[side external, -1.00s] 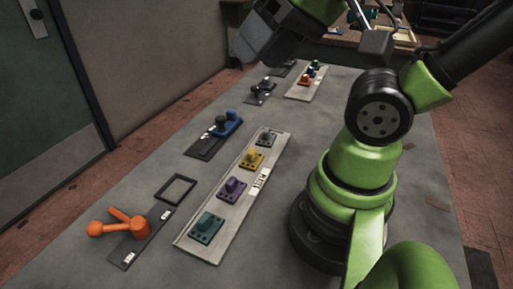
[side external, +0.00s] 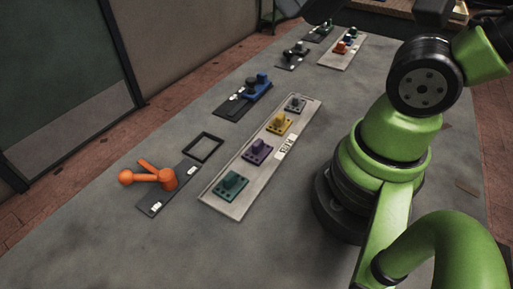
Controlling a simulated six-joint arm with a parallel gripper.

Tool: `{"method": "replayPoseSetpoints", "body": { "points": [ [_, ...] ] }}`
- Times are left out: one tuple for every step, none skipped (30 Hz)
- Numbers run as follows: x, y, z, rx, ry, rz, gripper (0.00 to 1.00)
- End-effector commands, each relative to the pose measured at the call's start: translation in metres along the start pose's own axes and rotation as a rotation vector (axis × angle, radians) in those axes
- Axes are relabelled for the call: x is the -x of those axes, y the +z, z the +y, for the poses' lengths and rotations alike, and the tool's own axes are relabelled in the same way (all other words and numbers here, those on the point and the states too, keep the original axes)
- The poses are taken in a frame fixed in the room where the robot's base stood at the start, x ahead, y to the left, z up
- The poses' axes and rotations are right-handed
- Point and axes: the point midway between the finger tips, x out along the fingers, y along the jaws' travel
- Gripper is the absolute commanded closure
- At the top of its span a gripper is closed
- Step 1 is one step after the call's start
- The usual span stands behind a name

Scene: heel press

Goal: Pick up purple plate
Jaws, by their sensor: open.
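The purple plate (side external: 257,152) is a small flat piece with a raised purple block on it. It lies on the long pale tray (side external: 222,205), between the yellow plate (side external: 279,124) and the teal plate (side external: 231,185). Nothing covers it. My gripper's fingers do not show. Only a dark part of my arm's end is cut off by the top edge, well away from the purple plate.
A grey plate (side external: 296,104) is at the tray's far end. Left of the tray are an orange handled tool (side external: 154,175), a dark square frame (side external: 203,147) and a blue piece (side external: 258,85). A second pale tray (side external: 343,53) stands farther back.

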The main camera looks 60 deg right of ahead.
Motion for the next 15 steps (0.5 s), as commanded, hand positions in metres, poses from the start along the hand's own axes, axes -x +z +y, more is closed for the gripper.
{"method": "replayPoseSetpoints", "body": {
  "points": [
    [0.000, 0.000, 0.000, 0.000, 0.000, 0.000, 0.55],
    [0.000, 0.000, 0.000, 0.000, 0.000, 0.000, 0.48],
    [0.000, 0.000, 0.000, 0.000, 0.000, 0.000, 0.44],
    [0.000, 0.000, 0.000, 0.000, 0.000, 0.000, 0.44],
    [0.000, 0.000, 0.000, 0.000, 0.000, 0.000, 0.44],
    [0.000, 0.000, 0.000, 0.000, 0.000, 0.000, 0.44],
    [0.000, 0.000, 0.000, 0.000, 0.000, 0.000, 0.44],
    [0.000, 0.000, 0.000, 0.000, 0.000, 0.000, 0.44],
    [0.000, 0.000, 0.000, 0.000, 0.000, 0.000, 0.44],
    [0.000, 0.000, 0.000, 0.001, 0.000, -0.001, 0.44],
    [-0.001, 0.000, 0.000, 0.005, 0.002, -0.006, 0.44],
    [-0.002, 0.000, 0.000, 0.016, 0.008, -0.018, 0.44],
    [-0.004, 0.000, 0.000, 0.029, 0.015, -0.034, 0.44],
    [-0.006, 0.000, 0.000, 0.047, 0.025, -0.054, 0.44],
    [-0.011, 0.001, 0.000, 0.080, 0.043, -0.092, 0.44]
  ]
}}
